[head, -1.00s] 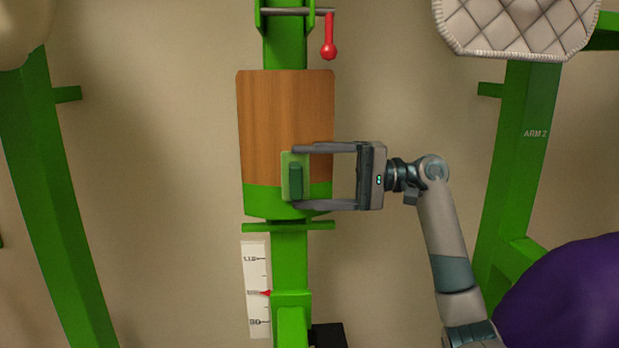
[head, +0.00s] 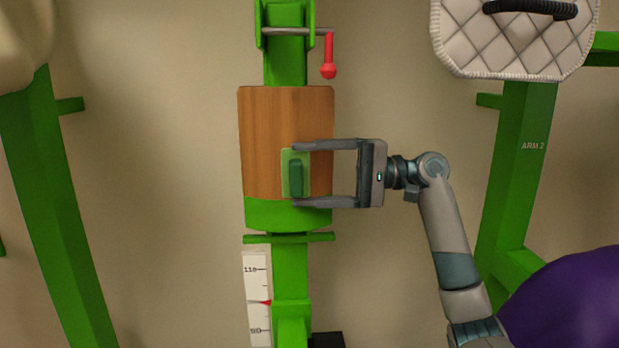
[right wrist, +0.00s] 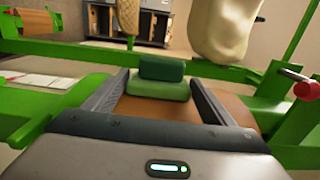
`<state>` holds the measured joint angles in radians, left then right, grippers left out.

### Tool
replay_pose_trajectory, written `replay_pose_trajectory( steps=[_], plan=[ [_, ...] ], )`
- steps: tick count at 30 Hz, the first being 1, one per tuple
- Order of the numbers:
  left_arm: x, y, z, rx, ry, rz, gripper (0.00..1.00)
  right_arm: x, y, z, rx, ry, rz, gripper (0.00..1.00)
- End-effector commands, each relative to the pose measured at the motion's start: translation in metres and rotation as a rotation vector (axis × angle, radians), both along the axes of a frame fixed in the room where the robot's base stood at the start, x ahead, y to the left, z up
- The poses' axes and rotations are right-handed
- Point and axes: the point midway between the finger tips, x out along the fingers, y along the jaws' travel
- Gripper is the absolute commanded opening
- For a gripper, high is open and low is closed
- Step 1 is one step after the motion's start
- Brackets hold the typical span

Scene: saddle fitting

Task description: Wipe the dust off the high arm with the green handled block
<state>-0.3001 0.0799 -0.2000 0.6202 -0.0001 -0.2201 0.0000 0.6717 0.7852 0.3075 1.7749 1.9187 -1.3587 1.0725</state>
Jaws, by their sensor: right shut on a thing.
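The high arm is the green post in the middle of the head view, with a broad wood-brown surface (head: 270,130) and a bare green band (head: 285,215) along its near edge. I cannot make out separate dust on it. The block (head: 288,160), a light green pad with a dark green handle, lies over the brown surface near the green band. My right gripper (head: 298,175) is shut on the block, one finger on each side. The right wrist view also shows the block (right wrist: 160,90) between the fingers. My left gripper is out of view.
A red-knobbed crank (head: 328,68) sits beyond the brown surface. A scale with a red pointer (head: 257,300) stands below it. Arm 2 (head: 515,170) carries a quilted white pad (head: 515,40) at right. A purple rounded thing (head: 570,305) fills the lower right corner.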

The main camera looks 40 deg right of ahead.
Motion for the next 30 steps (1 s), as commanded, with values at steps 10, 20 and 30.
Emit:
replay_pose_trajectory(
  steps=[10, 20, 30],
  plan=[
    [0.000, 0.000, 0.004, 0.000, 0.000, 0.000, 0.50, 0.000, 0.000, 0.006, 0.002, 0.000, -0.002, 0.60],
    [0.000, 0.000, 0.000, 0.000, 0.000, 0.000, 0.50, -0.007, 0.004, 0.005, 0.001, -0.002, -0.001, 0.60],
    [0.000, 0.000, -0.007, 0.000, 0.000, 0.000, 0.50, -0.031, 0.019, 0.004, -0.001, -0.002, 0.000, 0.60]
  ],
)
